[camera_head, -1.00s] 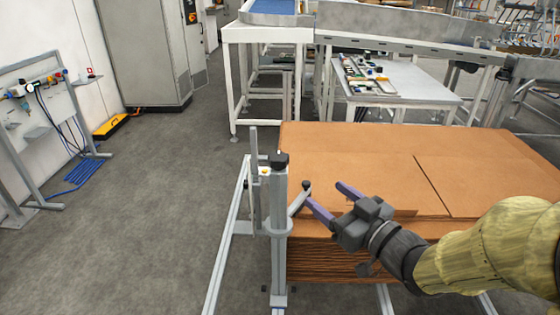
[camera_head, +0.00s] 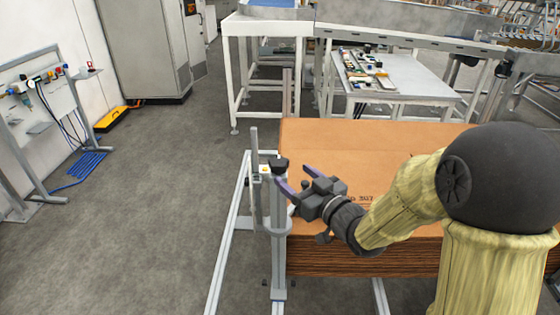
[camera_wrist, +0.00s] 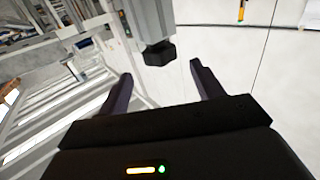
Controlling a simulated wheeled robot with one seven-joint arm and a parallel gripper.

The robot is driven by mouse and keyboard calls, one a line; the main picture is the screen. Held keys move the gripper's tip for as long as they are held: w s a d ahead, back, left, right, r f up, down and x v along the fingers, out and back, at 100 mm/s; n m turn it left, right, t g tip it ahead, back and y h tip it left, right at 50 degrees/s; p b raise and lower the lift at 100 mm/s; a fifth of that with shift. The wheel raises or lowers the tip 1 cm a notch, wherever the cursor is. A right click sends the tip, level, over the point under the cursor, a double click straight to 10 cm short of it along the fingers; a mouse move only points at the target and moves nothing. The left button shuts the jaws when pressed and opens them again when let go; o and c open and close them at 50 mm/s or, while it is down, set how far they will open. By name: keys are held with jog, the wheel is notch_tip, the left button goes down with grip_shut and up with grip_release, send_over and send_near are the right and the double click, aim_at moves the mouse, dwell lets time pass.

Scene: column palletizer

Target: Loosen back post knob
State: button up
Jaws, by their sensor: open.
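A black knob (camera_head: 279,165) sits on top of a grey metal post (camera_head: 279,235) at the left corner of the cardboard stack. My gripper (camera_head: 290,172) is open and empty, its two purple fingers pointing left beside the knob. In the wrist view a black knob (camera_wrist: 159,53) on the grey post (camera_wrist: 150,20) lies between the lines of the open fingers, a little beyond the tips (camera_wrist: 161,70). I see no clear contact. Which post counts as the back one I cannot tell. The lever beside the post is hidden behind my gripper.
The brown cardboard stack (camera_head: 330,140) fills the area right of the post, partly behind my arm. A thin upright bar (camera_head: 254,150) stands just left of the post. Another upright (camera_head: 287,95) rises behind the stack. A workbench (camera_head: 400,90) stands farther back.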

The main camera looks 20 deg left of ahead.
aim_at(285, 168)
jog(key=p+x, duration=0.1)
jog(key=x, duration=0.6)
jog(key=c, duration=0.9)
